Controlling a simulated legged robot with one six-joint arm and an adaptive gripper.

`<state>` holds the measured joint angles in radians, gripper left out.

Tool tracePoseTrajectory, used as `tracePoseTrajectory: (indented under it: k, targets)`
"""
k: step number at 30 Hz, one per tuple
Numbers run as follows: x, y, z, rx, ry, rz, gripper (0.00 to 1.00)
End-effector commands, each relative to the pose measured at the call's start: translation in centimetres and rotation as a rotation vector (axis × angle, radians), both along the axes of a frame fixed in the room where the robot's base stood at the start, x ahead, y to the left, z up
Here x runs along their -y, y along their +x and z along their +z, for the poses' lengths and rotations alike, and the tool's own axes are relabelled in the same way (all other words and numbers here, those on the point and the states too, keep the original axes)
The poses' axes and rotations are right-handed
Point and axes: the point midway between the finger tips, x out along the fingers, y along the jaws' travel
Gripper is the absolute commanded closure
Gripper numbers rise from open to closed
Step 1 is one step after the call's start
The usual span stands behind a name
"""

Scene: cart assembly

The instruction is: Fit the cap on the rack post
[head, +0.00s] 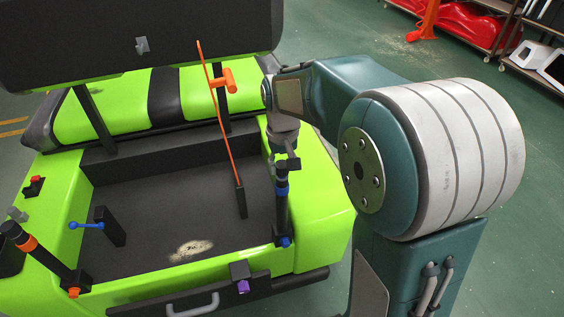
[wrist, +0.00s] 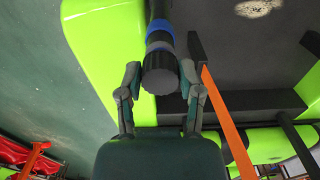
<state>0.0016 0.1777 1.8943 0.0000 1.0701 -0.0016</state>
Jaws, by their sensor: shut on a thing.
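A black ribbed cap (wrist: 160,74) sits between the fingers of my gripper (wrist: 160,80) in the wrist view, and the gripper is shut on it. The black rack post (wrist: 157,12) with blue bands (wrist: 160,38) lies directly behind the cap, in line with it. In the head view the post (head: 281,215) stands upright at the right side of the green cart bed, and my gripper (head: 284,150) is right above its top. The cap and post overlap in the wrist view, so I cannot tell how far the cap is seated.
A second post with an orange band (head: 28,243) leans at the cart's left. A blue lever (head: 86,226) and the green seat (head: 120,103) are further left. The bed floor is mostly clear.

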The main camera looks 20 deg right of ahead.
Motion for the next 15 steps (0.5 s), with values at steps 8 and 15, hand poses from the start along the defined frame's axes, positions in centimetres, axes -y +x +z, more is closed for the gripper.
tracePoseTrajectory:
  k: [8,15]
  targets:
    - [0.0,0.0,-0.8,-0.002,0.0,0.0,1.0]
    - [0.0,0.0,-1.3,0.0,0.0,0.0,1.0]
